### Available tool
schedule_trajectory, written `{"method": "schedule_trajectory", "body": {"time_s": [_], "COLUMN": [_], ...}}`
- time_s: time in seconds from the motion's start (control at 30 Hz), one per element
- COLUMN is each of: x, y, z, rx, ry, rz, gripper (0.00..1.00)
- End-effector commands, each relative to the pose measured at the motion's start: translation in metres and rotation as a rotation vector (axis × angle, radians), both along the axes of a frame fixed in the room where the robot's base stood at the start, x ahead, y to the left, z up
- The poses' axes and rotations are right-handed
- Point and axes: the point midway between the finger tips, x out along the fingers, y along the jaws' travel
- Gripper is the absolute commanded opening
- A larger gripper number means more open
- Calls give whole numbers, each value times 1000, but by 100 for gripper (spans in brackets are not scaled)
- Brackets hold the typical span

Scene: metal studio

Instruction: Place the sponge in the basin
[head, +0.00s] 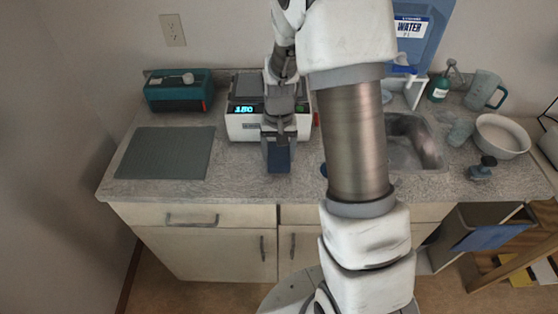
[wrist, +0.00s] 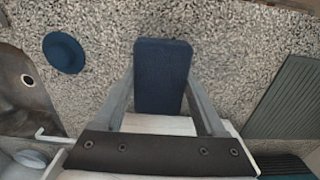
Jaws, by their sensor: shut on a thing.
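The sponge, a dark blue block (wrist: 162,65), is between the two fingers of my gripper (wrist: 161,95) in the wrist view. In the head view the sponge (head: 279,160) hangs below my gripper (head: 278,140), in front of the white scale. My gripper is shut on it. I cannot tell how far it is above the counter. The basin appears to be the metal sink (head: 421,148) set in the counter to the right, partly hidden by my arm. The sink (wrist: 22,92) also shows at the left edge of the wrist view, apart from the sponge.
A blue round object (wrist: 63,52) lies between sponge and sink. The scale (head: 243,124) reads 150. A grey ribbed mat (head: 165,153) and a teal device (head: 178,92) are left. A white bowl (head: 500,137), a pitcher (head: 484,90) and a small dark bottle (head: 481,170) stand right.

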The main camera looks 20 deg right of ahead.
Motion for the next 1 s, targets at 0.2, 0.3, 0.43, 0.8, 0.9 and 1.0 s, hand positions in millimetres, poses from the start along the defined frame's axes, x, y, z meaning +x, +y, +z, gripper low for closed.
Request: {"method": "schedule_trajectory", "body": {"time_s": [0.2,0.3,0.43,0.8,0.9,1.0], "x": [-1,-1,-1,-1,-1,-1], "y": [0,-1,-1,-1,-1,-1], "z": [-31,-34,-33,-36,-36,-35], "rx": [0,0,0,1,1,1], "ry": [4,1,1,2,2,2], "rz": [0,0,0,0,0,0], "gripper": [0,0,0,100,100,100]}}
